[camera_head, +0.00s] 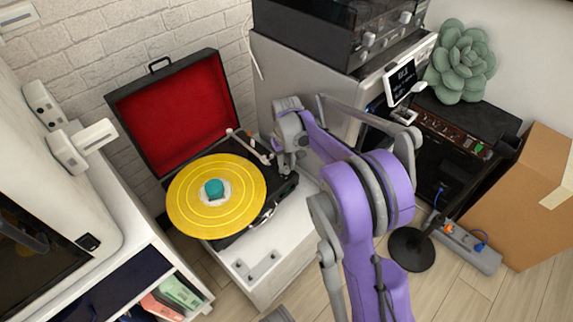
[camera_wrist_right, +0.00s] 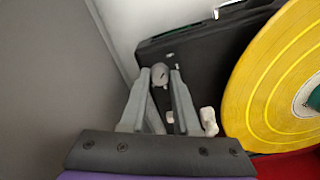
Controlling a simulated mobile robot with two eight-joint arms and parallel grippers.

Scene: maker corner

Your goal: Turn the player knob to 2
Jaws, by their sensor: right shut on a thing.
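The record player (camera_head: 282,190) is a black case with its red-lined lid (camera_head: 175,110) open. A yellow record (camera_head: 190,218) with a teal centre lies on it. My right gripper (camera_head: 287,172) reaches down to the player's right side, beside the tonearm (camera_head: 250,148). In the right wrist view, its two grey fingers (camera_wrist_right: 160,76) are shut on a small grey round knob (camera_wrist_right: 160,70) at the player's edge. In the head view the gripper hides the knob. The knob's number marks cannot be read. My left gripper is not in view.
The player stands on a white cabinet (camera_head: 245,275). A grey-white cabinet (camera_head: 275,75) stands close behind my right arm. A black amplifier (camera_head: 455,125) with a green plant (camera_head: 460,62), a cardboard box (camera_head: 525,205) and a power strip (camera_head: 465,245) are at the right.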

